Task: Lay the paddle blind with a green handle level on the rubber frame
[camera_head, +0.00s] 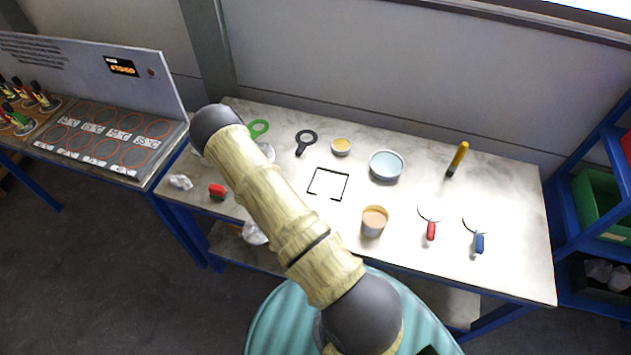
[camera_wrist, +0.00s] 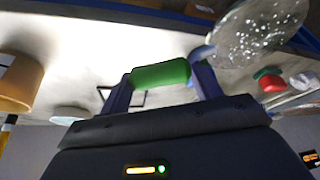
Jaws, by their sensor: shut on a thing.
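My gripper (camera_wrist: 162,78) is shut on the green handle of the paddle blind (camera_wrist: 158,74) in the wrist view. The blind's speckled, glassy-looking disc (camera_wrist: 262,30) reaches to the upper right of that view, and a short neck joins it to the handle. The rubber frame (camera_head: 346,187), a thin black square outline, lies on the table right of my arm. Part of it shows behind the handle in the wrist view (camera_wrist: 137,105).
A green ring (camera_head: 259,128) lies at the back; a red-and-green piece (camera_head: 217,191) lies left of my arm.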

